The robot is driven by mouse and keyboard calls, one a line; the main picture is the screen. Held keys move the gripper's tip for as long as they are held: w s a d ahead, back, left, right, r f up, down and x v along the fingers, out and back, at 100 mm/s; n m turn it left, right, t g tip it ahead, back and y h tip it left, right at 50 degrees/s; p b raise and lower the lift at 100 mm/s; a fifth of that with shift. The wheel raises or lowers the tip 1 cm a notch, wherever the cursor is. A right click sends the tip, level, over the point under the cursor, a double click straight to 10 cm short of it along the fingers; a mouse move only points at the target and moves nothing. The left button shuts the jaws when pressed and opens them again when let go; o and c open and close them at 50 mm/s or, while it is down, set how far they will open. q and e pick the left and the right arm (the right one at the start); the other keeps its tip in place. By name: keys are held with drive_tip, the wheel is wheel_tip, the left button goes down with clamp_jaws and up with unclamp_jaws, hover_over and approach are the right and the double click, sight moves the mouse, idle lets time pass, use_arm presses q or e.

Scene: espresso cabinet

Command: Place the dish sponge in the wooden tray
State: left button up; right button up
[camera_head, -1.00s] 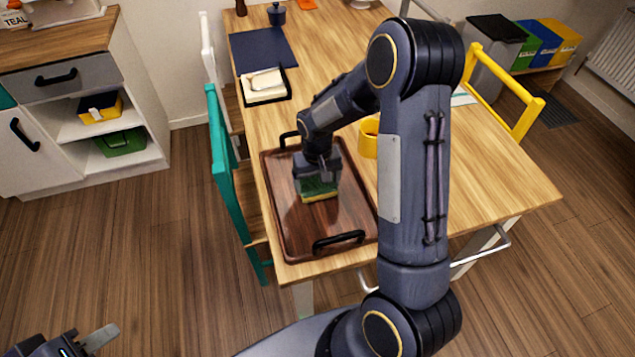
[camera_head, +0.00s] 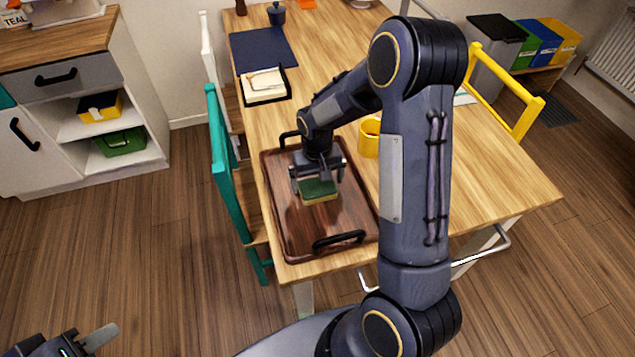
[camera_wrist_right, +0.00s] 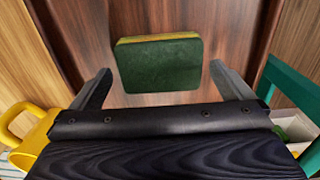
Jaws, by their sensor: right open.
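The dish sponge (camera_head: 320,191), green on top and yellow below, lies inside the wooden tray (camera_head: 290,230) on the table. It also shows in the right wrist view (camera_wrist_right: 160,65), flat on the brown tray floor. My right gripper (camera_head: 319,180) is just above the sponge, its fingers spread apart on either side. In the right wrist view the open fingers (camera_wrist_right: 165,85) stand clear of the sponge's sides. My left gripper (camera_head: 75,345) is at the bottom left corner, away from the table, and only partly in frame.
A yellow mug (camera_head: 369,137) stands just right of the tray. A black-rimmed holder with napkins (camera_head: 264,86) and a dark blue mat (camera_head: 263,48) lie farther back. Teal (camera_head: 228,180) and yellow (camera_head: 520,100) chairs flank the table.

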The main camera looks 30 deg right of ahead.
sight(318, 187)
wheel_tip(318, 187, up, 10)
drive_tip(key=r, duration=0.1)
drive_tip(key=s+a+r+t+y, duration=0.2)
drive_tip(key=s+a+r, duration=0.1)
drive_tip(key=s, duration=0.8)
drive_tip(key=s+a+r+n+t+y, duration=0.1)
drive_tip(key=s+a+r+t, duration=0.2)
drive_tip(key=s, duration=0.8)
drive_tip(key=shift+s+a+r+t+y, duration=0.15)
drive_tip(key=shift+a+r+t+y, duration=0.2)
drive_tip(key=shift+a+r, duration=0.65)
drive_tip(key=shift+d+r, duration=0.25)
drive_tip(key=shift+d, duration=0.05)
